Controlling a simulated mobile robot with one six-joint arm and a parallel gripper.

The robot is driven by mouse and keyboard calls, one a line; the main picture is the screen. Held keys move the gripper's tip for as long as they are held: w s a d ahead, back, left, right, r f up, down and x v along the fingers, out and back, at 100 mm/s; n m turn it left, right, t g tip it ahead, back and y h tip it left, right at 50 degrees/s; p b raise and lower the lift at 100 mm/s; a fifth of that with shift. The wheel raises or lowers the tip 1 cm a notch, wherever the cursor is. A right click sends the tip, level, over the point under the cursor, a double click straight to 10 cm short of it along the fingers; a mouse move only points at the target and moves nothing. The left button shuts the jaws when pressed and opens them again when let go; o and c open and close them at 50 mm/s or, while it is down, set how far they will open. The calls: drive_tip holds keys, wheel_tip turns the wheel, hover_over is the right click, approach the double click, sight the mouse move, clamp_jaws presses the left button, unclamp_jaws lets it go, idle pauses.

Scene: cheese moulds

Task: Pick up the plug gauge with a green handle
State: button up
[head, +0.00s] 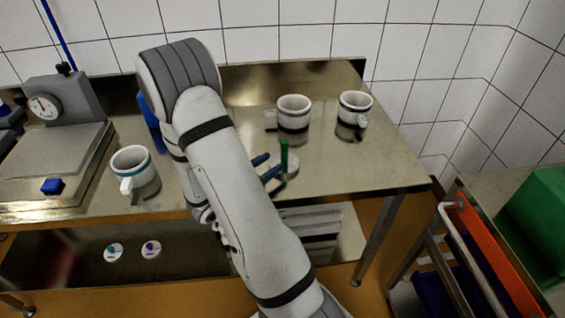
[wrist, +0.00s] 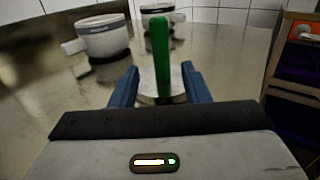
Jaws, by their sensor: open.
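The plug gauge has an upright green handle (head: 284,155) and stands near the middle of the steel table in the head view. In the wrist view the green handle (wrist: 160,55) rises between and just beyond the blue fingers, over a pale round base (wrist: 158,88). My gripper (wrist: 160,84) is open, with one finger on each side of the gauge. In the head view the blue fingertips of my gripper (head: 266,167) are beside the handle. Whether either finger touches the gauge cannot be told.
White moulds with dark bands stand behind at the back (head: 293,113) and back right (head: 355,107). A teal-banded mould (head: 133,170) stands left of my arm. The table right of the gauge is clear.

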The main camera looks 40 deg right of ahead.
sight(284, 154)
drive_tip(key=shift+w+d+p, duration=0.15)
drive_tip(key=shift+d+p, duration=0.05)
drive_tip(key=shift+d, duration=1.35)
drive_tip(key=shift+w+d+p, duration=0.1)
drive_tip(key=shift+d+p, duration=0.1)
drive_tip(key=shift+d, duration=1.3)
drive_tip(key=shift+c, duration=0.4)
clamp_jaws()
